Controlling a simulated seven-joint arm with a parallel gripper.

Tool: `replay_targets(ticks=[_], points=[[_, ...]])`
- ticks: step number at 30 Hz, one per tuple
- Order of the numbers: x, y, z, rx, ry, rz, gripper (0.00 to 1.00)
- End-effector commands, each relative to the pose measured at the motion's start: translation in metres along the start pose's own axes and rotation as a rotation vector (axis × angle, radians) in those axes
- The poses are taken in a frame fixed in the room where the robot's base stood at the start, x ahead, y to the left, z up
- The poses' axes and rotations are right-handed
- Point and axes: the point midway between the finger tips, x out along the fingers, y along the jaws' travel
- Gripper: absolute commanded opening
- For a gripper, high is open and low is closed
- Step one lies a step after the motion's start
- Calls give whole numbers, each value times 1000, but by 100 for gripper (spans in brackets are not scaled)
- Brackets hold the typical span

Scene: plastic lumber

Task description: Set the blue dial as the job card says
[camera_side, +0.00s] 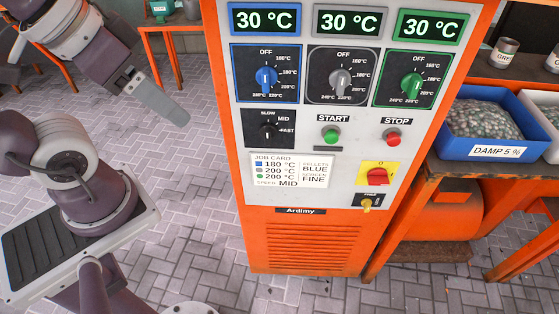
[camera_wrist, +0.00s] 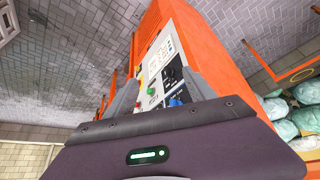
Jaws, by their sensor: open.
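The blue dial (camera_side: 265,78) sits on a dark blue-framed plate at the upper left of the cabinet front. Its grip stands about upright, in line with OFF; the exact pointer end is hard to tell. The blue display (camera_side: 265,20) above reads 30 °C. The job card (camera_side: 292,170) shows blue 180 °C, grey 200 °C, green 200 °C, speed MID. My gripper (camera_side: 153,92) is open and empty, left of the panel and apart from it. In the wrist view the blue dial (camera_wrist: 175,102) shows between the fingers, partly hidden by the gripper body.
Right of the blue dial are a grey dial (camera_side: 341,82) and a green dial (camera_side: 411,86). Below are a black speed knob (camera_side: 268,130), a green START button (camera_side: 330,135), a red STOP button (camera_side: 393,138) and a red switch (camera_side: 377,176). Free space lies between gripper and panel.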

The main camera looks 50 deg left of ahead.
Motion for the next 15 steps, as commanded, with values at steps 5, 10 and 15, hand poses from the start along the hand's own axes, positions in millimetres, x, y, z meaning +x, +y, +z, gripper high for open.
replay_targets(ticks=[5,10,15], points=[[15,-9,-2,83,-243,-79,60],[50,-27,-27,259,-533,-427,60],[91,-10,-77,465,-517,-921,60]])
